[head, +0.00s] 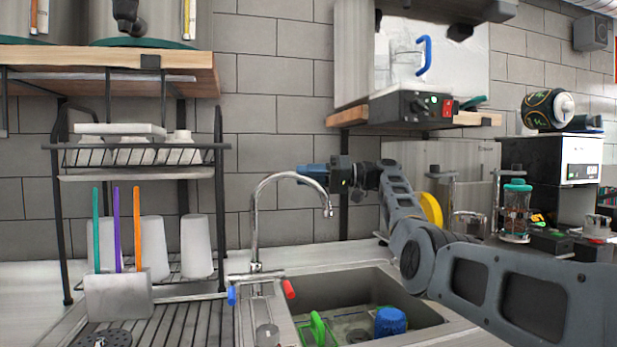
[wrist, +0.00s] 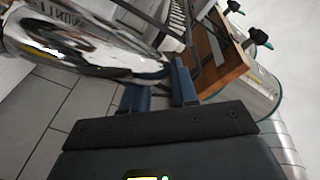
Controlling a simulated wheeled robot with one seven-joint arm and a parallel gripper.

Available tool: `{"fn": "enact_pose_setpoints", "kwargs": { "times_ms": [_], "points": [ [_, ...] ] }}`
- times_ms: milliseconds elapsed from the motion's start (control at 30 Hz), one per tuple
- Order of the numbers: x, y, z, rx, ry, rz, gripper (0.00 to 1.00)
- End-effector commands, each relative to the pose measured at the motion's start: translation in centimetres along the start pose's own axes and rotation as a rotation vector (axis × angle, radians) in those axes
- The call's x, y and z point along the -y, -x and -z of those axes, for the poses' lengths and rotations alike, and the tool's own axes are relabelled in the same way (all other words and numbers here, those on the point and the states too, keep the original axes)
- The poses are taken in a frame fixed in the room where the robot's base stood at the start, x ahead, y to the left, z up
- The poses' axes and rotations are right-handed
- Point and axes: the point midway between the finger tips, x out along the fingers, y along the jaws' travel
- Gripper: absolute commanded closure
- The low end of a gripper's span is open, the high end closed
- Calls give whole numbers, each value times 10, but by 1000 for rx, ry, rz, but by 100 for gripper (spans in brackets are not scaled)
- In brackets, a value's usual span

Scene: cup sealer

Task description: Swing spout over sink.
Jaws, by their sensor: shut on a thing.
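The chrome faucet has a tall curved spout (head: 256,215) that rises behind the sink (head: 385,275). The spout arches to the right, and its tip (head: 328,211) points down, above the back left part of the basin in the picture. My gripper (head: 308,173) is at the top of the arch with its blue fingers shut on the spout. In the wrist view the spout (wrist: 85,50) is a large shiny curve at the upper left, beside the two fingers (wrist: 160,88). The exact contact is partly hidden.
A blue object (head: 390,321) and a green object (head: 318,328) lie in the sink. Blue (head: 231,296) and red (head: 289,289) faucet handles flank the spout base. A dish rack (head: 140,150) stands left. A shelf (head: 370,115) with a machine hangs above my arm.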

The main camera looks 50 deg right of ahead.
Motion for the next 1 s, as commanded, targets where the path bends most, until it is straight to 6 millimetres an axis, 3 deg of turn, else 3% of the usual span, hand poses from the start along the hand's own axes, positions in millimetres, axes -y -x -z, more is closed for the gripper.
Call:
{"fn": "enact_pose_setpoints", "kwargs": {
  "times_ms": [567,600,800,1000],
  "points": [
    [-7,-3,-7,25,-13,6,100],
    [-7,-3,-7,25,-13,6,69],
    [-6,-3,-5,22,-10,7,50],
    [-3,-2,-3,18,-6,9,50]
  ]
}}
